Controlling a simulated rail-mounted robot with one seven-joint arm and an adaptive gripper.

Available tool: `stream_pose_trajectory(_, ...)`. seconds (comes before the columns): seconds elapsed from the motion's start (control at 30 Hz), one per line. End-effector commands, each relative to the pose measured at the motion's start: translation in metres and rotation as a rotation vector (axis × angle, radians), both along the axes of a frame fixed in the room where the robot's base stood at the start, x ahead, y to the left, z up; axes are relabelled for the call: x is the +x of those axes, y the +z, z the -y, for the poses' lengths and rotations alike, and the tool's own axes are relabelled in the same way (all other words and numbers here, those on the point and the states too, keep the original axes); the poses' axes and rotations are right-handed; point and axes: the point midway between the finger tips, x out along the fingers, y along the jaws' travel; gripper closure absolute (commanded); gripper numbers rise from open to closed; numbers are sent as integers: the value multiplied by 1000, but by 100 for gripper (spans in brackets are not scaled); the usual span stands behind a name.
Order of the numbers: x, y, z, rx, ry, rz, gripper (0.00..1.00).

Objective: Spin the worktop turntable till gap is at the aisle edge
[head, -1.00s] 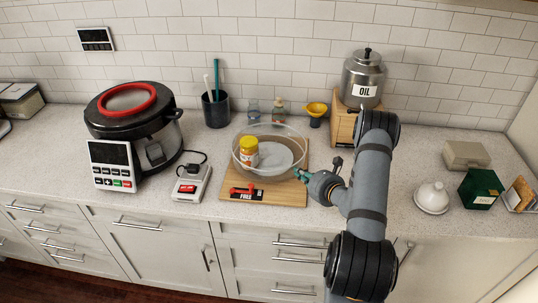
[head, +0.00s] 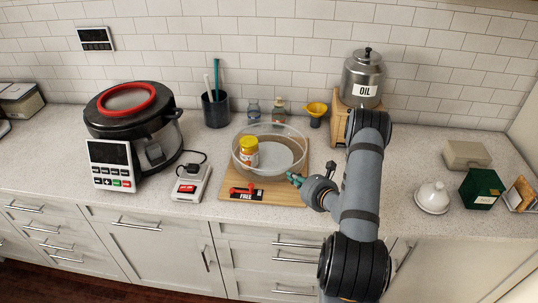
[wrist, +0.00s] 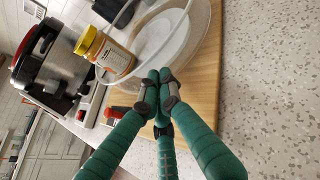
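The turntable is a clear, round, walled tray (head: 296,146) on a wooden board (head: 291,197). A jar with a yellow lid (head: 248,152) stands upright inside its left part. The tray and jar (wrist: 112,55) also show in the wrist view. My gripper (head: 293,179) is at the tray's front right, low over the board. In the wrist view its green fingers (wrist: 160,92) are drawn together, with nothing visible between them. Their tips are close to the clear wall; I cannot tell whether they touch it. I cannot make out the gap in the wall.
A red pointer-like piece (head: 242,189) and a dark label (head: 247,196) are at the board's front. An oil canister (head: 363,78) on a wooden stand is behind my arm. Counter to the right is partly clear.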

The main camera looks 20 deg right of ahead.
Motion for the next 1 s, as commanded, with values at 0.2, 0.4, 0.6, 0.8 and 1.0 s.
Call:
stream_pose_trajectory(0.2,0,0,-3,0,1,0,100)
stream_pose_trajectory(0.4,1,-1,-13,0,1,-1,100)
stream_pose_trajectory(0.6,2,-1,-25,0,2,0,100)
stream_pose_trajectory(0.8,2,0,-31,1,0,0,100)
stream_pose_trajectory(1.0,2,0,-31,0,0,0,100)
